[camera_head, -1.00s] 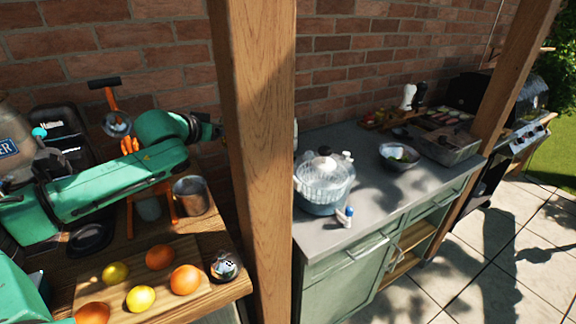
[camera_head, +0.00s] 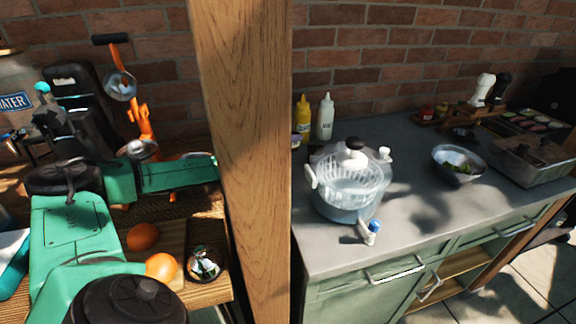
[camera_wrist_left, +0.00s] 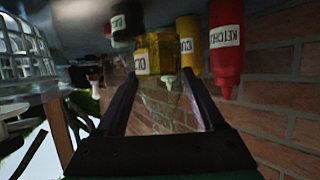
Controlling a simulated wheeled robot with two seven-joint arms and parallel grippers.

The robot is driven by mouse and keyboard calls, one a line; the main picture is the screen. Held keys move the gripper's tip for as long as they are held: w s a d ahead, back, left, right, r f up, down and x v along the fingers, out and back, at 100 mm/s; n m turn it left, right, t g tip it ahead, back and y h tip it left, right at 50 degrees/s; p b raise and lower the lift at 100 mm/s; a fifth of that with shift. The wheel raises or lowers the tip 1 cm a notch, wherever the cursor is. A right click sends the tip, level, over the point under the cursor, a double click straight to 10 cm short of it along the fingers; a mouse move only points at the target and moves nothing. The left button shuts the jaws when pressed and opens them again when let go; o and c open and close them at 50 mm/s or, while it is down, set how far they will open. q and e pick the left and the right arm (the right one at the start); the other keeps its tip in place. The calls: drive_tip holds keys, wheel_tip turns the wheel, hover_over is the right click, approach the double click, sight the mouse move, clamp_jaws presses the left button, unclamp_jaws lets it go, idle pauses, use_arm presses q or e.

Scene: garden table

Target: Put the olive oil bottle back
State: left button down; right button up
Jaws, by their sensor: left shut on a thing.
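In the left wrist view, which looks upside down, my left gripper (camera_wrist_left: 160,92) is shut on the olive oil bottle (camera_wrist_left: 163,52), a clear glass bottle with amber liquid that shows between the fingers. In the head view my left arm reaches right and ends behind the wooden post, so the gripper and the bottle are hidden there. Close beyond the bottle, the wrist view shows a red ketchup bottle (camera_wrist_left: 226,45) and a yellow bottle (camera_wrist_left: 189,40). My right gripper is not in view.
The wooden post (camera_head: 240,160) stands in front of my left forearm. On the grey counter (camera_head: 410,215) are a salad spinner (camera_head: 348,195), a yellow bottle (camera_head: 303,118), a pale squeeze bottle (camera_head: 325,118) and a metal bowl (camera_head: 445,160). Oranges (camera_head: 143,237) lie on the left table.

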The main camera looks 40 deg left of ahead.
use_arm(q)
wheel_tip(320, 180, down, 7)
drive_tip(key=b, duration=0.3)
drive_tip(key=shift+r+b, duration=0.1)
drive_tip(key=shift+b, duration=0.25)
drive_tip(key=shift+r, duration=0.1)
unclamp_jaws()
drive_tip(key=shift+r, duration=0.1)
drive_tip(key=shift+s, duration=0.2)
drive_tip(key=b+v, duration=0.1)
drive_tip(key=v, duration=0.1)
drive_tip(key=b+v, duration=0.2)
drive_tip(key=shift+s, duration=0.15)
drive_tip(key=b+v, duration=0.1)
drive_tip(key=v, duration=0.6)
drive_tip(key=shift+d+r, duration=0.15)
drive_tip(key=shift+r, duration=0.05)
